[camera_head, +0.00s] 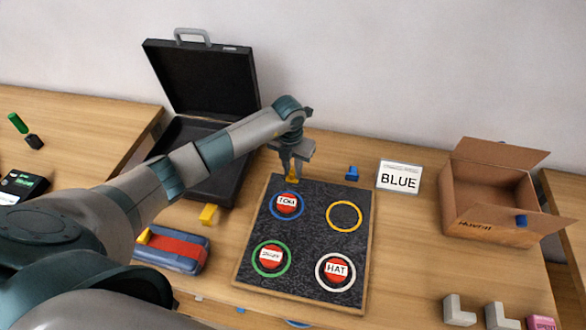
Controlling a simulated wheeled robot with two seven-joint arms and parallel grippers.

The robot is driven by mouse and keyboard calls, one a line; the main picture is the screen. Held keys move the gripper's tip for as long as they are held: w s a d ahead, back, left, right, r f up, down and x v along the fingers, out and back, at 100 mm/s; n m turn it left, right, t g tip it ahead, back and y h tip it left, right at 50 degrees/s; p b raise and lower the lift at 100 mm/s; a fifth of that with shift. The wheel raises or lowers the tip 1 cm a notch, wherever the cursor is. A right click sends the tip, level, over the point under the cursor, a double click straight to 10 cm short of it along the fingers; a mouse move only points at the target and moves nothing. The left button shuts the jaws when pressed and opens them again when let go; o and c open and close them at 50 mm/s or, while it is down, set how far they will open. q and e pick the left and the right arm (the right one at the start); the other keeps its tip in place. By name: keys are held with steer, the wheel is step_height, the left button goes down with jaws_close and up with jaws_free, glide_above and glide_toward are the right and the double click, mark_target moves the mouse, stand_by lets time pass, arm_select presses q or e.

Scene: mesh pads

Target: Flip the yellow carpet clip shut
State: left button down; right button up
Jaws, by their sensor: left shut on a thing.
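The dark mesh mat (305,225) lies on a board on the table. A small yellow clip (294,179) is at its far edge, towards the left corner. My left gripper (291,170) points down there and is shut on this clip. The fingers cover part of the clip, so I cannot tell how far its flap is tilted. A blue clip (352,173) is at the far edge further right. My right gripper is not in view.
Red buttons in coloured rings, such as the HAT button (337,269), sit on the mat. An open black case (205,85) is behind my left arm. A BLUE card (399,178) and an open cardboard box (490,195) stand right. A yellow block (208,214) lies left.

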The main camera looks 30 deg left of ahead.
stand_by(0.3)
arm_select(q)
steer(key=c, duration=1.6)
jaws_free()
steer(key=shift+o, duration=0.2)
step_height(320, 180, up, 17)
steer(key=s+b, duration=0.2)
steer(key=b, duration=0.3)
steer(key=shift+r+b, duration=0.15)
steer(key=shift+b, duration=0.2)
